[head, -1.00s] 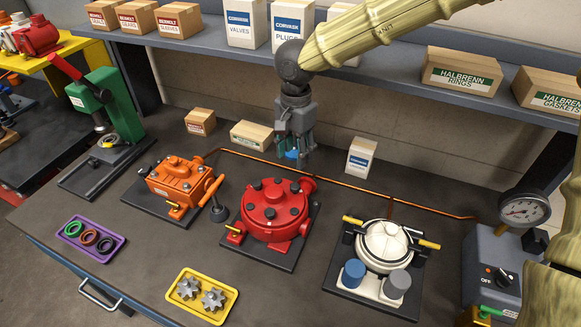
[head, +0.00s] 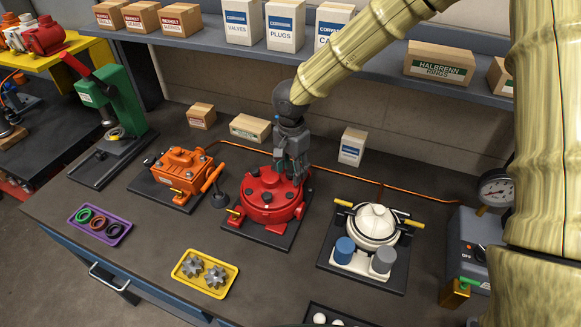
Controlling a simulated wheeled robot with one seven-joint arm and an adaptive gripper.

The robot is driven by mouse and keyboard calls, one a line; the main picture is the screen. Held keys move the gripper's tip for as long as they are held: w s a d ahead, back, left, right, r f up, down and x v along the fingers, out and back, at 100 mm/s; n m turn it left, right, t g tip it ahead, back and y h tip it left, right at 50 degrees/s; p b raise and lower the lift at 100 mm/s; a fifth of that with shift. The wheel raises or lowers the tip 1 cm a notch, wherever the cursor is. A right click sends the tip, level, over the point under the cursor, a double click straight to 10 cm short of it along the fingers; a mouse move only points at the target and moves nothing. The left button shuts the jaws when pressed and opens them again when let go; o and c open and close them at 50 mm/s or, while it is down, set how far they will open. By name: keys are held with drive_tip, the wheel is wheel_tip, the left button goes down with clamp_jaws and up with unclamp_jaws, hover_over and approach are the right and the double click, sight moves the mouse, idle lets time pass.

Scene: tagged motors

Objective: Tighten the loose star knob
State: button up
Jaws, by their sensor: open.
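The red round housing (head: 262,208) stands on a dark plate in the middle of the bench. Several dark knobs sit around its lid, and one of them is the front knob (head: 265,198). I cannot tell from this view which knob is loose. My gripper (head: 293,177) points down over the back right part of the lid, with its fingers open. The fingers hide the knobs behind and under them. I cannot tell whether the fingertips touch a knob or are just above it.
An orange gearbox (head: 180,170) with a lever stands left of the red housing, and a white round unit (head: 372,224) stands right. A copper pipe (head: 330,178) runs behind. A yellow tray (head: 181,274) with gears lies in front. The shelf (head: 380,66) overhangs the back.

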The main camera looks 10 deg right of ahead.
drive_tip(key=shift+c, duration=0.3)
drive_tip(key=shift+w+f, duration=0.35)
drive_tip(key=shift+w, duration=0.2)
drive_tip(key=c, duration=0.7)
drive_tip(key=shift+a, duration=0.1)
clamp_jaws()
drive_tip(key=shift+s+r, duration=0.1)
drive_tip(key=shift+r, duration=0.15)
idle(0.4)
drive_tip(key=o, duration=0.7)
unclamp_jaws()
drive_tip(key=shift+o, duration=0.3)
